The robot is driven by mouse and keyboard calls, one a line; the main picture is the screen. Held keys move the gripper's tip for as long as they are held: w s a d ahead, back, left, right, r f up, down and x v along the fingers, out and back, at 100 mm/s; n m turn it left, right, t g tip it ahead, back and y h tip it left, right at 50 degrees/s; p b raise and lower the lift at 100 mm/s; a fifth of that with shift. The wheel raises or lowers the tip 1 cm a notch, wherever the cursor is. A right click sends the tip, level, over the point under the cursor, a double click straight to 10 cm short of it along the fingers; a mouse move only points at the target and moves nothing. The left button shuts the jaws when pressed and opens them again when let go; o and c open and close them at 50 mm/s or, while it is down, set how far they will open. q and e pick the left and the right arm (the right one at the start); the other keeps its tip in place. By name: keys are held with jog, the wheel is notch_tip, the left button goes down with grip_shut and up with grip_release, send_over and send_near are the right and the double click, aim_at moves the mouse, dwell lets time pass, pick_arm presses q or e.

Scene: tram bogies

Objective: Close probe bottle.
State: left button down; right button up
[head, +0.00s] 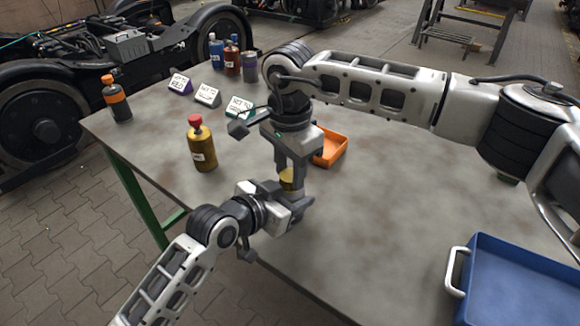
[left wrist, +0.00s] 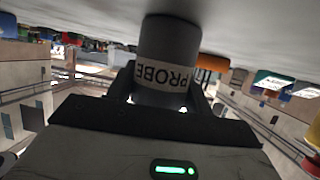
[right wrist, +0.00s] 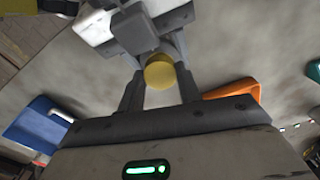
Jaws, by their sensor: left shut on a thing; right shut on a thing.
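The grey probe bottle (left wrist: 168,55), with a pale "PROBE" label, is between my left gripper's fingers in the left wrist view. In the head view my left gripper (head: 296,200) is shut on it near the table's front edge, and the bottle is mostly hidden. A yellow cap (head: 286,177) shows directly above the left gripper. My right gripper (head: 290,172) points down from above and is shut on the cap, which also shows between its fingers in the right wrist view (right wrist: 159,72). Whether the cap sits fully on the bottle's neck is hidden.
An orange tray (head: 330,148) lies just right of the grippers. A gold bottle with a red cap (head: 202,148) stands to the left. An orange-black bottle (head: 116,100), label cards (head: 207,95) and several containers stand farther back. A blue crate (head: 520,285) is at front right; mid-right table is clear.

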jog(key=m, duration=0.7)
jog(key=shift+m, duration=0.4)
jog(key=m, duration=0.4)
jog(key=shift+m, duration=0.3)
jog(key=m, duration=1.2)
jog(key=o, duration=1)
notch_tip(320, 180, up, 12)
